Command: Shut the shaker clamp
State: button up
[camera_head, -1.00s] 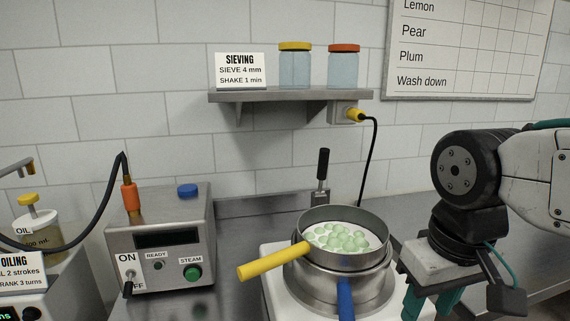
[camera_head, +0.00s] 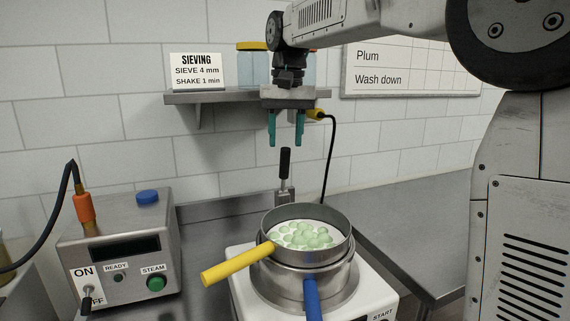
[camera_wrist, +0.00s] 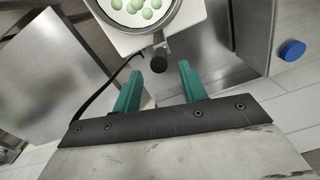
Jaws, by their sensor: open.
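The shaker clamp (camera_head: 285,172) is an upright lever with a black handle behind the sieves in the head view. Its black knob also shows in the wrist view (camera_wrist: 158,65), just beyond the fingertips. My gripper (camera_head: 286,142) points down above the clamp handle, with its teal fingers apart and nothing between them. It also shows in the wrist view (camera_wrist: 157,74). The sieve stack (camera_head: 322,262), with a yellow handle (camera_head: 236,263) and a blue handle (camera_head: 312,300), sits on the white shaker base (camera_head: 378,297). Pale green gummies (camera_head: 305,236) lie in the top sieve.
A steam box (camera_head: 120,245) with an ON/OFF switch stands left of the shaker. A shelf (camera_head: 205,98) with a sieving sign (camera_head: 196,72) and jars is on the wall behind my gripper. A black cable (camera_head: 333,160) hangs right of the clamp. The counter at right is clear.

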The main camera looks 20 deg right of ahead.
aim_at(284, 178)
notch_tip(284, 178, down, 7)
jog(key=shift+a+r, duration=0.1)
jog(key=shift+a, duration=0.05)
grip_shut()
